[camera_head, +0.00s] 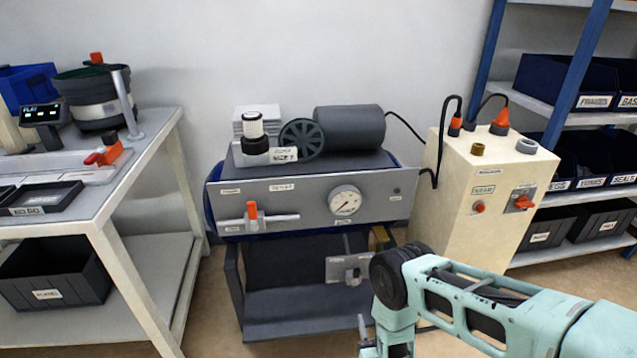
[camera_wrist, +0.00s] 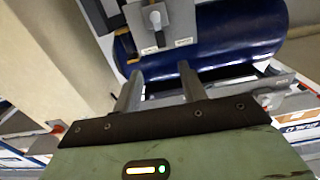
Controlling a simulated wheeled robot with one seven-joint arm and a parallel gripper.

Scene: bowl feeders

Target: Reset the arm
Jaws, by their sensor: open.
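My arm reaches in from the lower right in the head view. Its gripper (camera_head: 372,347) points down at the bottom edge, partly cut off, in front of the compressor's lower frame. In the wrist view my gripper (camera_wrist: 158,80) shows two grey fingers spread apart with nothing between them. The blue tank (camera_wrist: 225,40) of the compressor lies beyond the fingertips. A grey plate with a fitting (camera_wrist: 158,20) is above the fingers in that view; I cannot tell any contact with it.
The compressor unit (camera_head: 310,200) with gauge stands in the middle. A cream cabinet (camera_head: 480,190) with orange switches stands to its right, near my arm. A workbench (camera_head: 150,150) with bowl feeder (camera_head: 95,105) is at left. Shelves with dark bins (camera_head: 550,80) are at right.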

